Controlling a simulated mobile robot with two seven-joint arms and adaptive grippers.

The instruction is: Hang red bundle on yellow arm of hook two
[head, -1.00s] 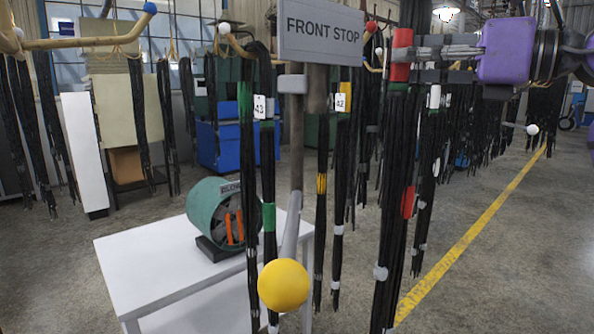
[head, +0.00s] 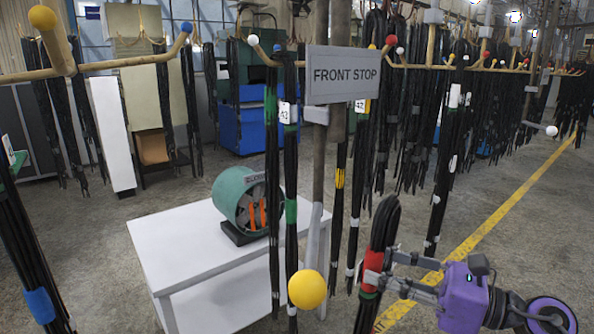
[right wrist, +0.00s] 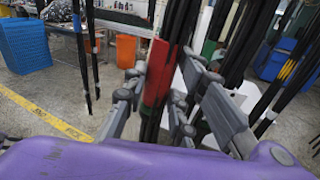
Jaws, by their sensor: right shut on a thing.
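The red bundle (head: 385,215) is a looped bunch of black hoses with a red band. My right gripper (head: 378,273) is shut on it at the red band, at the lower right of the head view. In the right wrist view the red band (right wrist: 157,75) sits between the fingers. A yellow ball (head: 307,289) tips an arm pointing towards me, below the FRONT STOP sign and left of the held bundle, apart from it. Another orange-yellow ball (head: 42,17) tips an arm at the upper left. I cannot read which hook is number two. My left gripper is not in view.
The FRONT STOP sign (head: 343,75) hangs on a post. Bundles tagged with numbers hang beside it. A blue-banded bundle (head: 40,304) hangs at the left. Floor at the right is open.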

